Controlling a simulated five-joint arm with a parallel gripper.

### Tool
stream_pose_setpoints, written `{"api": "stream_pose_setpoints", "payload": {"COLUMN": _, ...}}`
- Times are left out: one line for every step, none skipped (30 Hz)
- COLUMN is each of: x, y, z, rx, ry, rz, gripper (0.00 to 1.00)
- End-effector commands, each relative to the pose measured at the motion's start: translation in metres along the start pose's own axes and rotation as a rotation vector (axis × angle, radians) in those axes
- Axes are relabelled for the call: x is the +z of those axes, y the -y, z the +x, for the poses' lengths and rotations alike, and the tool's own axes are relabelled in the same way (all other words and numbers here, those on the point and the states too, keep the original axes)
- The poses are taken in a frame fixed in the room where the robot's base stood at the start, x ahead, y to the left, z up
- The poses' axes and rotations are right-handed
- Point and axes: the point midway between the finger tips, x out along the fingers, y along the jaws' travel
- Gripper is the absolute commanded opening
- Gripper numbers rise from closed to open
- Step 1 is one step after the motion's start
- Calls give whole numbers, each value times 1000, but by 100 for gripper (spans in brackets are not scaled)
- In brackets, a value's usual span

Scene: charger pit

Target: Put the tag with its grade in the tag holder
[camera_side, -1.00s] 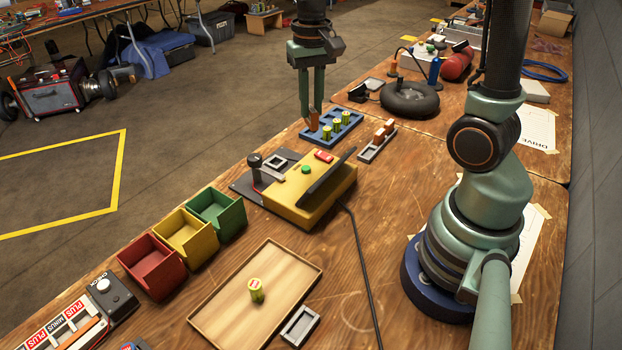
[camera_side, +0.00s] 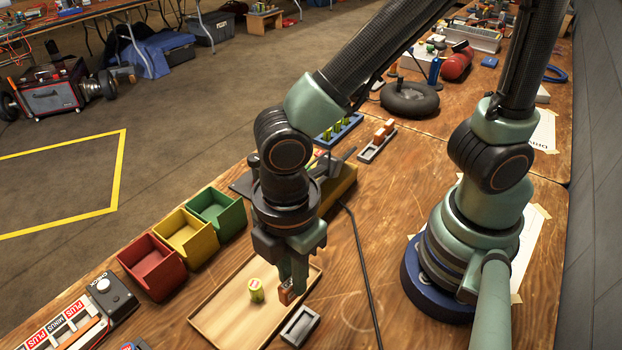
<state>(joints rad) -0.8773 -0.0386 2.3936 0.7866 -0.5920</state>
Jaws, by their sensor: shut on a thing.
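My gripper (camera_side: 292,282) points down over the right part of the wooden tray and is shut on a small orange-brown tag (camera_side: 286,296). The tag is low, just behind and left of the tag holder (camera_side: 300,326), and apart from it as far as I can see. The holder is a small grey block with a dark slot, at the tray's right front edge; its slot looks empty. A grade on the tag is too small to read.
A green-yellow cell (camera_side: 256,291) stands in the wooden tray (camera_side: 232,338), close left of my gripper. Red (camera_side: 150,268), yellow (camera_side: 182,238) and green (camera_side: 216,213) bins stand behind left. A yellow tester (camera_side: 340,188) is partly hidden by my arm. A black cable (camera_side: 366,278) runs right of the holder.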

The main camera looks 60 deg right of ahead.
Motion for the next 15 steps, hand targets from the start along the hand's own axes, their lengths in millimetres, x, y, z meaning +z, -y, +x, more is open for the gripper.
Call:
{"api": "stream_pose_setpoints", "payload": {"x": -2, "y": 7, "z": 1, "rx": 0, "ry": -1, "rz": -43, "gripper": 0}}
{"api": "stream_pose_setpoints", "payload": {"x": -3, "y": 9, "z": 2, "rx": 0, "ry": 0, "rz": -61, "gripper": 0}}
{"api": "stream_pose_setpoints", "payload": {"x": -4, "y": 12, "z": 3, "rx": 0, "ry": 0, "rz": -80, "gripper": 0}}
{"api": "stream_pose_setpoints", "payload": {"x": -4, "y": 14, "z": 4, "rx": 0, "ry": 0, "rz": -92, "gripper": 0}}
{"api": "stream_pose_setpoints", "payload": {"x": -4, "y": 14, "z": 4, "rx": 0, "ry": 0, "rz": -99, "gripper": 0}}
{"api": "stream_pose_setpoints", "payload": {"x": -4, "y": 15, "z": 6, "rx": -1, "ry": 1, "rz": -105, "gripper": 0}}
{"api": "stream_pose_setpoints", "payload": {"x": -4, "y": 15, "z": 7, "rx": -1, "ry": 1, "rz": -107, "gripper": 0}}
{"api": "stream_pose_setpoints", "payload": {"x": -4, "y": 15, "z": 9, "rx": -1, "ry": 1, "rz": -107, "gripper": 0}}
{"api": "stream_pose_setpoints", "payload": {"x": -4, "y": 15, "z": 12, "rx": -1, "ry": 2, "rz": -106, "gripper": 0}}
{"api": "stream_pose_setpoints", "payload": {"x": -4, "y": 15, "z": 14, "rx": -2, "ry": 2, "rz": -106, "gripper": 0}}
{"api": "stream_pose_setpoints", "payload": {"x": -4, "y": 15, "z": 17, "rx": -2, "ry": 3, "rz": -105, "gripper": 0}}
{"api": "stream_pose_setpoints", "payload": {"x": -4, "y": 15, "z": 21, "rx": -2, "ry": 3, "rz": -105, "gripper": 0}}
{"api": "stream_pose_setpoints", "payload": {"x": -4, "y": 15, "z": 24, "rx": -2, "ry": 4, "rz": -104, "gripper": 0}}
{"api": "stream_pose_setpoints", "payload": {"x": -4, "y": 15, "z": 27, "rx": -2, "ry": 4, "rz": -104, "gripper": 0}}
{"api": "stream_pose_setpoints", "payload": {"x": -3, "y": 15, "z": 31, "rx": -3, "ry": 4, "rz": -104, "gripper": 0}}
